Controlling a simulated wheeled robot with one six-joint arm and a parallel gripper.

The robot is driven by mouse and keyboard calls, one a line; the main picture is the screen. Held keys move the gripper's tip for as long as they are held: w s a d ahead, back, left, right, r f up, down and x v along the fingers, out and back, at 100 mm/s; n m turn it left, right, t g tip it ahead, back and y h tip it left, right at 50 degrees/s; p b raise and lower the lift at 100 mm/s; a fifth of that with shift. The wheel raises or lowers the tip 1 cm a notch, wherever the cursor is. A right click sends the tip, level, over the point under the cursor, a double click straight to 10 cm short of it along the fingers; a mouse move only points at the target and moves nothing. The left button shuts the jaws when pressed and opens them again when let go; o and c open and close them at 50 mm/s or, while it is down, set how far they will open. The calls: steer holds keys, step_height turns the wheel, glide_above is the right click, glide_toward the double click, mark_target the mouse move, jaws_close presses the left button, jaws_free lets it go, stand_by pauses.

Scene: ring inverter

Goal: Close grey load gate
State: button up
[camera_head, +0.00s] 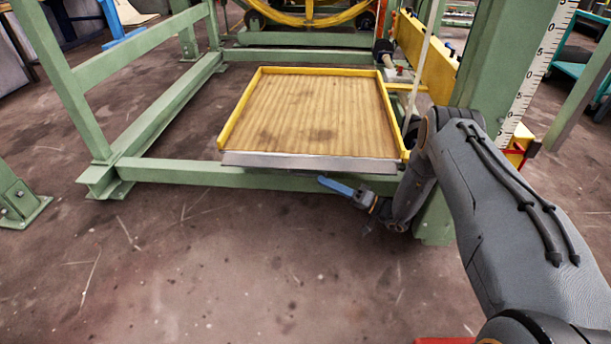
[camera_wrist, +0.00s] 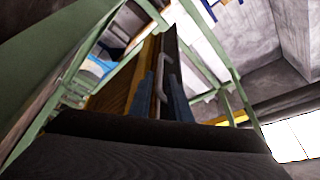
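The grey load gate (camera_head: 310,162) is a metal strip along the front edge of a wooden-floored platform (camera_head: 312,110) with yellow side and back rims. In the wrist view the gate is a dark panel (camera_wrist: 171,48) with a pale bar handle (camera_wrist: 161,83). My gripper (camera_head: 322,181) is low in front of the gate's right half, its blue finger pointing left. In the wrist view my gripper (camera_wrist: 161,75) shows two blue fingers apart, one on each side of the handle in the picture. I cannot tell whether they touch it. The gate's lower front is hidden in the head view.
A green steel frame (camera_head: 260,178) runs below and around the platform. A thick green post (camera_head: 505,60) with a white scale (camera_head: 530,75) stands close to my arm at right. The concrete floor (camera_head: 200,270) in front is clear.

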mark_target(306, 173)
steer(key=b+x, duration=0.2)
steer(key=x, duration=0.5)
steer(key=shift+a, duration=0.3)
steer(key=shift+c, duration=0.3)
jaws_close()
